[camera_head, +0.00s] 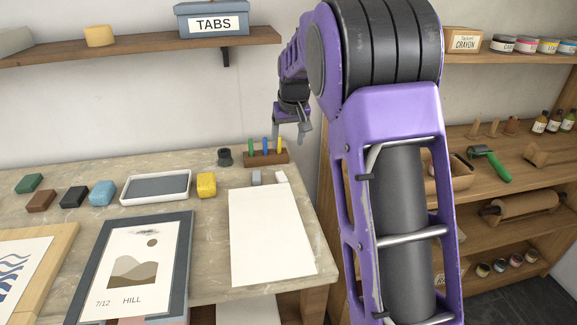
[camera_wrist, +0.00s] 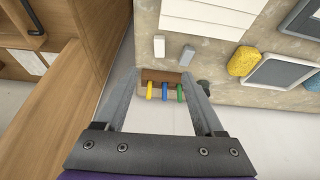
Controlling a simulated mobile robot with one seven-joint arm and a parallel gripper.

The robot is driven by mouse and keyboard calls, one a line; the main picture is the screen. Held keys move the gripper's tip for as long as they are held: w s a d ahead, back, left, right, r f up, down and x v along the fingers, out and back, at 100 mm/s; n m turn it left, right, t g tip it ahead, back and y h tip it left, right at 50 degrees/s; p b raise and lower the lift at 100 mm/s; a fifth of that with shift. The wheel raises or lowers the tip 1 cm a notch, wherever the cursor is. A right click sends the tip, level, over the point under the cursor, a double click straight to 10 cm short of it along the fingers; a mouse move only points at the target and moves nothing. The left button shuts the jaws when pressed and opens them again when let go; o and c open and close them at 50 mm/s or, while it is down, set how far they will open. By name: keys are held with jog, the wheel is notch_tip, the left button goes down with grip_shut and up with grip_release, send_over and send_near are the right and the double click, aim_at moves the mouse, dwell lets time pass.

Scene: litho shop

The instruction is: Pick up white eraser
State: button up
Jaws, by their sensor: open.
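The white eraser (camera_head: 281,177) is a small pale block on the worktable near its right edge, by the top right corner of a blank paper sheet. It also shows in the wrist view (camera_wrist: 159,46), above the fingertips in the picture. A similar grey block (camera_head: 256,178) lies just left of it in the head view and right of it in the wrist view (camera_wrist: 186,54). My gripper (camera_head: 290,130) is open and empty, above and behind the table's back right. In the wrist view its two fingers (camera_wrist: 160,76) are spread wide, apart from the eraser.
A wooden holder (camera_head: 266,159) with coloured sticks stands close behind the eraser, between my fingers in the wrist view. A dark small pot (camera_head: 225,157), yellow sponge (camera_head: 206,185) and tray (camera_head: 156,187) are to the left. White paper (camera_head: 270,235) lies in front. A shelf (camera_head: 135,47) hangs above.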

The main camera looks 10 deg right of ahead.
notch_tip(320, 180, down, 2)
jog(key=w+n, duration=0.1)
jog(key=w, duration=0.2)
send_near(282, 176)
jog(key=shift+w+d+f+y, duration=0.15)
jog(key=shift+w+f, duration=0.1)
jog(key=shift+f, duration=0.35)
jog(key=shift+w+a+f+y, duration=0.15)
jog(key=shift+w+f, duration=0.1)
jog(key=shift+f, duration=0.4)
jog(key=shift+x, duration=3.05)
jog(key=shift+d, duration=0.15)
grip_shut()
